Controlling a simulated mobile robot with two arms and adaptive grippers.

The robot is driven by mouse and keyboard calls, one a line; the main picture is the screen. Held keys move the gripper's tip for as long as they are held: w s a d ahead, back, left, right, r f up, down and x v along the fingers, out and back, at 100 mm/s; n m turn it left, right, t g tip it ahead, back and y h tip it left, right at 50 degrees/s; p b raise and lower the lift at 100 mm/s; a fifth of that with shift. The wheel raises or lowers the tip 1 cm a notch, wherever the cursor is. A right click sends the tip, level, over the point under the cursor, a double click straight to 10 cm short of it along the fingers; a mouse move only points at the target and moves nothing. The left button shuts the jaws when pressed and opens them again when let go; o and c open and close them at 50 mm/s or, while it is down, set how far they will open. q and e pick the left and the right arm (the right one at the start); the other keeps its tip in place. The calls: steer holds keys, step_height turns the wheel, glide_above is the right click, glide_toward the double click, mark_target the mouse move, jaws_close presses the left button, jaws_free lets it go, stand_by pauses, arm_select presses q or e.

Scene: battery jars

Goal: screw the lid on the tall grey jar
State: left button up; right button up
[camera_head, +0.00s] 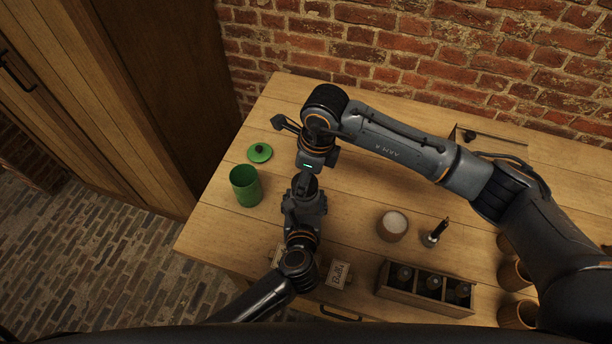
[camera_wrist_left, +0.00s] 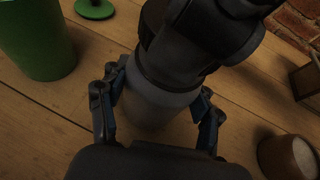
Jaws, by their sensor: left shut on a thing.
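My left gripper (camera_wrist_left: 156,108) has its fingers on both sides of a grey cylinder, the tall grey jar (camera_wrist_left: 150,106), over the wooden table. In the head view the jar is hidden by my arms, and my left gripper (camera_head: 304,198) comes up from the bottom. My right gripper (camera_head: 308,180) points down from above, directly over the left one. Its dark body (camera_wrist_left: 195,45) covers the jar's top in the left wrist view. The jar's lid and the right fingertips are hidden, so I cannot tell what it holds.
A green jar (camera_head: 246,188) stands open at left, with a green knobbed lid (camera_head: 261,152) lying behind it. A white-topped cup (camera_head: 392,226), a black-handled tool (camera_head: 436,233) and a compartmented wooden crate (camera_head: 382,292) are at right. A label card (camera_head: 338,273) lies near the front.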

steer(key=shift+f, duration=0.55)
